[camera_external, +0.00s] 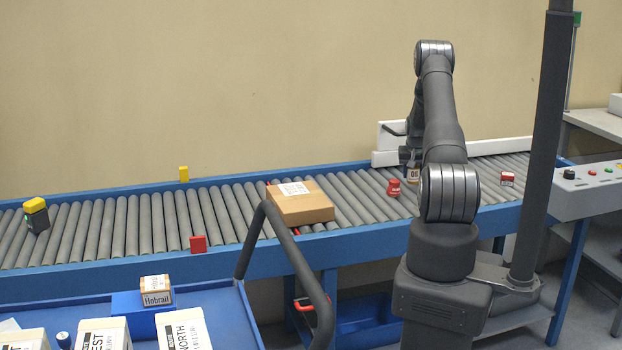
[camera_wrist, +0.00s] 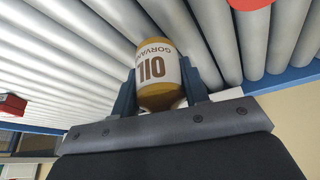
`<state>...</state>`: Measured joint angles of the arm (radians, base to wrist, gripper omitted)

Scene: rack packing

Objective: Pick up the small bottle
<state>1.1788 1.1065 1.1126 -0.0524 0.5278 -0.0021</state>
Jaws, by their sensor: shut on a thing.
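The small bottle (camera_wrist: 157,75) is yellow-brown with a white label reading "OIL" and "GORVAN" in the wrist view. My gripper (camera_wrist: 158,92) is shut on it, one dark finger on each side. In the external view the bottle (camera_external: 413,174) shows in part beside my arm, over the roller conveyor (camera_external: 348,200). My arm hides most of my gripper there. I cannot tell whether the bottle touches the rollers.
A cardboard box (camera_external: 302,207) sits on the conveyor left of my arm. Red items lie on the rollers, one near the bottle (camera_external: 393,187) and one further right (camera_external: 507,179). A blue cart (camera_external: 215,300) with labelled boxes stands in front.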

